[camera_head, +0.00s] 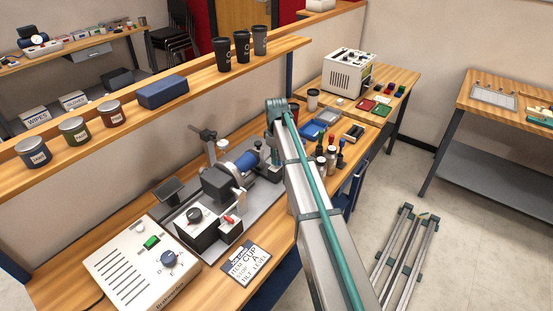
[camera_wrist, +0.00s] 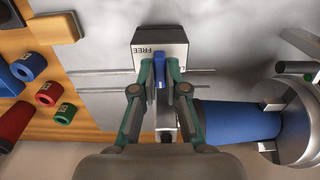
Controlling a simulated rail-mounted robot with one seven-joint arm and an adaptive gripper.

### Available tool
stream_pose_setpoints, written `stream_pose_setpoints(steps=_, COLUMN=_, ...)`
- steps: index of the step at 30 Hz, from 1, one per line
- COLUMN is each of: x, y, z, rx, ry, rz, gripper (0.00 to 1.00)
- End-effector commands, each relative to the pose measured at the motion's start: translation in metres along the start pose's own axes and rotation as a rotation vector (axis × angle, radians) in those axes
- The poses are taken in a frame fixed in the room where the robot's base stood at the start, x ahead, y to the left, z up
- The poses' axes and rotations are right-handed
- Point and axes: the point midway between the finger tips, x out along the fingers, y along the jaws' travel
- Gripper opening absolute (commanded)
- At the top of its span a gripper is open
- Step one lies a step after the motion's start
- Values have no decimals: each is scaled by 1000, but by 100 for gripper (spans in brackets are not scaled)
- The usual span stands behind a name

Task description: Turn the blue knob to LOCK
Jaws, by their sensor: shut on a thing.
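The blue knob (camera_wrist: 161,78) is a narrow upright-looking bar between my fingers in the wrist view. My gripper (camera_wrist: 160,68) is shut on it, with one green finger against each side. The knob is on a dark block (camera_wrist: 160,34) whose pale face reads FREE, upside down in this view. No LOCK mark shows; my fingers cover part of the face. In the head view the knob and my fingertips are hidden or too small to tell, behind my arm near the blue cylinder (camera_head: 246,161) of the bench machine.
The blue cylinder (camera_wrist: 240,121) lies close to the right of my gripper in the wrist view, beside a round metal chuck (camera_wrist: 300,120). Coloured rings (camera_wrist: 46,93) lie at left. A control box (camera_head: 140,265) and sign card (camera_head: 246,263) are in the front of the head view.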

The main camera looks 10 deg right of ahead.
Motion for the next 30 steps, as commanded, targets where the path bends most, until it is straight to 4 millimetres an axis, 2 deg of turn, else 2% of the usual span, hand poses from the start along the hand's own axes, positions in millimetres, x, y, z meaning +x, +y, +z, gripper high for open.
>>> stream_pose_setpoints(steps=6, x=0, y=0, z=0, rx=-2, ry=1, rz=0, gripper=0)
stream_pose_setpoints(steps=7, x=0, y=0, z=0, rx=-2, ry=1, rz=0, gripper=17)
stream_pose_setpoints(steps=11, x=0, y=0, z=0, rx=-1, ry=1, rz=0, gripper=38)
stream_pose_setpoints(steps=23, x=-5, y=0, z=0, rx=0, ry=1, rz=0, gripper=38)
stream_pose_setpoints(steps=26, x=-15, y=0, z=-1, rx=0, ry=2, rz=1, gripper=38)
stream_pose_setpoints(steps=30, x=-39, y=1, z=-1, rx=0, ry=2, rz=2, gripper=38)
